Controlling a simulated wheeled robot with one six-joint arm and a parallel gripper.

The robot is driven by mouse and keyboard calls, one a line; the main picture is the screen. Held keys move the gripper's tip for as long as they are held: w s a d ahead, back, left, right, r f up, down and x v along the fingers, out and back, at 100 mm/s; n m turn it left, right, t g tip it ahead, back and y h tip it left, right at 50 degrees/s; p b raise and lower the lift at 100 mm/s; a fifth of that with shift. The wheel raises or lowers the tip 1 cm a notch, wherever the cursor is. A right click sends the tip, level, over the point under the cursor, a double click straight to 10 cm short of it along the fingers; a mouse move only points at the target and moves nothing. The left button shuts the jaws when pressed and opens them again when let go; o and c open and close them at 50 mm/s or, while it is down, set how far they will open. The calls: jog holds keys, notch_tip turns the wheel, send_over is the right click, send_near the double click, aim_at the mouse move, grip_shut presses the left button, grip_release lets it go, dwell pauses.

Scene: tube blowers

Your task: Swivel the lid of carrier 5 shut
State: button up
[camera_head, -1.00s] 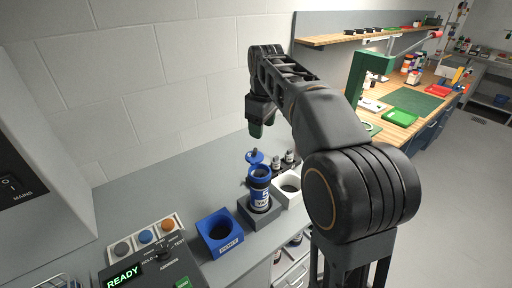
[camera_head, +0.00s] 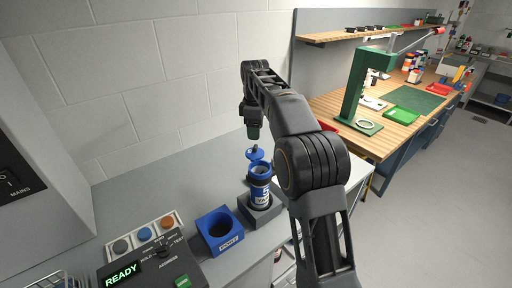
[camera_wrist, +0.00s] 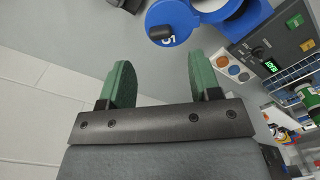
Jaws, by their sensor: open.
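Carrier 5 (camera_head: 259,191) is a dark cylinder with blue rings and a white label, standing upright in a grey holder block (camera_head: 262,213). Its round blue lid (camera_head: 256,155) is swung out to the side of the open mouth, toward the wall, with a small dark knob on top. In the wrist view the lid (camera_wrist: 172,20) lies just beyond the fingertips, with the carrier's blue rim (camera_wrist: 236,14) to its right. My gripper (camera_wrist: 158,72) is open and empty, its green fingers apart. In the head view my gripper (camera_head: 253,133) hangs above the lid, not touching it.
A blue square port block (camera_head: 219,232) stands left of the carrier. A white wall runs behind.

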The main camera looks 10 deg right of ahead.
aim_at(256, 146)
notch_tip(256, 146, down, 6)
jog(key=shift+f, duration=0.25)
jog(key=shift+c, duration=0.3)
jog(key=c, duration=0.8)
jog(key=shift+d, duration=0.15)
jog(key=shift+c, duration=0.3)
